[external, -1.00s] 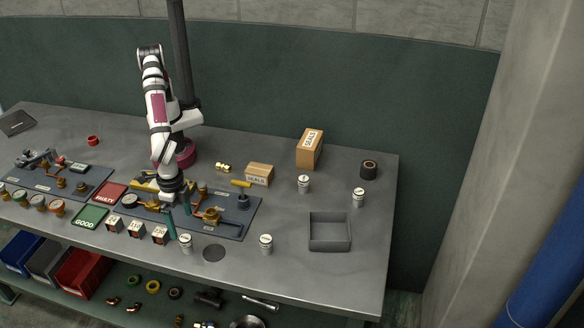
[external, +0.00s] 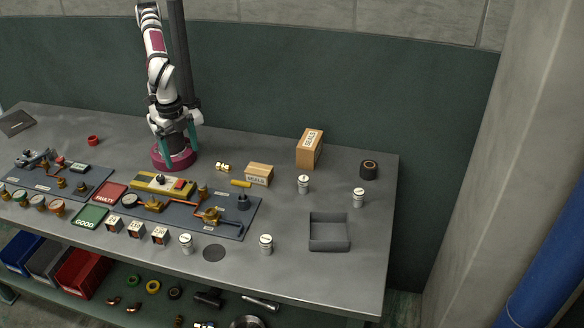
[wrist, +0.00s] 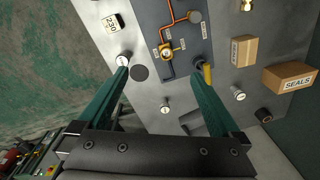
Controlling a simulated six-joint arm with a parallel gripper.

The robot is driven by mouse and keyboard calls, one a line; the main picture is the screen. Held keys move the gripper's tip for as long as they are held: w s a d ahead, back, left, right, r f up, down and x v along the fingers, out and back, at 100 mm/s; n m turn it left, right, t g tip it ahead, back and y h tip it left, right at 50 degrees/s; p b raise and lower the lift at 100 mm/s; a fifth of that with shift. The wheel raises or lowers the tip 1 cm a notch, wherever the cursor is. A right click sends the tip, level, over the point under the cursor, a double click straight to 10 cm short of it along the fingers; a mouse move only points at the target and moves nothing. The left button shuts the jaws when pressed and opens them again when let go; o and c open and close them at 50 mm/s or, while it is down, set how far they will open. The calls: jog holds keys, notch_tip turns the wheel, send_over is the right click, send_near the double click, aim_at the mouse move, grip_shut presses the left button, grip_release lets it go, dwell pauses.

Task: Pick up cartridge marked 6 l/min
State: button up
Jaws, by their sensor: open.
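Several white cylindrical cartridges with dark bands stand upright on the grey bench. In the external view one is at the front left (external: 186,243), one at the front middle (external: 266,244), one near the boxes (external: 303,184) and one at the right (external: 358,198). Their markings are too small to read, so I cannot tell which is the 6 l/min one. The wrist view shows three cartridges: at upper left (wrist: 123,60), in the middle (wrist: 165,108) and at right (wrist: 238,94). My gripper (external: 179,142) is open and empty, raised near my base, apart from all cartridges.
A grey open tray (external: 329,246) stands at the right front. Two seals boxes (external: 310,148), (external: 259,174) and a black roll (external: 369,169) sit at the back. A dark disc (external: 214,253) lies between the front cartridges.

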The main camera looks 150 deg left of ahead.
jog(key=s+a+f+m, duration=0.1)
jog(key=s+a+m, duration=0.1)
jog(key=s, duration=0.5)
jog(key=s+a+f+m, duration=0.1)
jog(key=s+a+m, duration=0.2)
jog(key=s, duration=0.5)
jog(key=s+a+f+m+y, duration=0.1)
jog(key=s+m, duration=0.3)
jog(key=s, duration=0.4)
jog(key=shift+a+m, duration=0.3)
jog(key=shift+a, duration=0.55)
jog(key=shift+s+f, duration=0.15)
jog(key=shift+c, duration=1.5)
jog(key=m+h, duration=0.2)
jog(key=m, duration=1.1)
send_over(186, 238)
notch_tip(186, 238, down, 6)
notch_tip(186, 238, down, 14)
